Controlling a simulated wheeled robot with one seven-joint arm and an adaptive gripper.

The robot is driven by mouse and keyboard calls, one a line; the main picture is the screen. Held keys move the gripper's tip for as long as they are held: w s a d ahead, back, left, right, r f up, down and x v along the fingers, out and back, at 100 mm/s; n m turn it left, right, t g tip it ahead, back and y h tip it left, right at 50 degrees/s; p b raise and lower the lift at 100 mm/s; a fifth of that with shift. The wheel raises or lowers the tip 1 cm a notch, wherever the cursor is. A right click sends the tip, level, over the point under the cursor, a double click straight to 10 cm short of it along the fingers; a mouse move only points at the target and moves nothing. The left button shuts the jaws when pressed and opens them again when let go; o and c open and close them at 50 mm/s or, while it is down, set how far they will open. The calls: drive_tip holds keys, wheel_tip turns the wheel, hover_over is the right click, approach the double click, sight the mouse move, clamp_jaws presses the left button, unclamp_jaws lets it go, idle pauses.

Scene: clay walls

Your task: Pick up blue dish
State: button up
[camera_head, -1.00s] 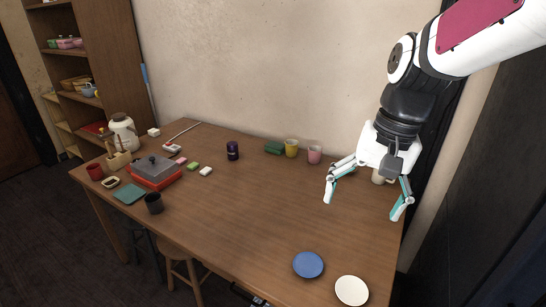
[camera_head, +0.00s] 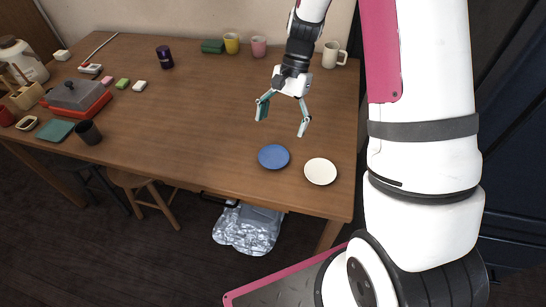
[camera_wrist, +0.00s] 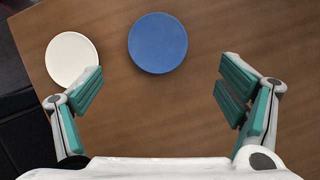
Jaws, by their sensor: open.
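The blue dish (camera_head: 274,157) is a small round plate lying flat on the wooden table near its front right edge. It also shows in the wrist view (camera_wrist: 158,42), at the top middle, whole and unobstructed. My gripper (camera_head: 284,121) is open and empty above the table, a little behind the dish. In the wrist view my gripper (camera_wrist: 168,88) has its teal-padded fingers spread wide, with the dish beyond the fingertips and between their lines. Nothing is touching the dish.
A white plate (camera_head: 320,171) lies close to the right of the blue dish, near the table's edge. A white mug (camera_head: 333,55), a pink cup (camera_head: 259,46) and a yellow cup (camera_head: 231,43) stand at the back. The middle of the table (camera_head: 190,110) is clear.

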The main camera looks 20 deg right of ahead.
sight(274, 157)
drive_tip(key=x, duration=0.9)
drive_tip(key=shift+s+d+b, duration=0.1)
drive_tip(key=shift+s+b, duration=0.05)
drive_tip(key=shift+b, duration=0.25)
drive_tip(key=c, duration=1.1)
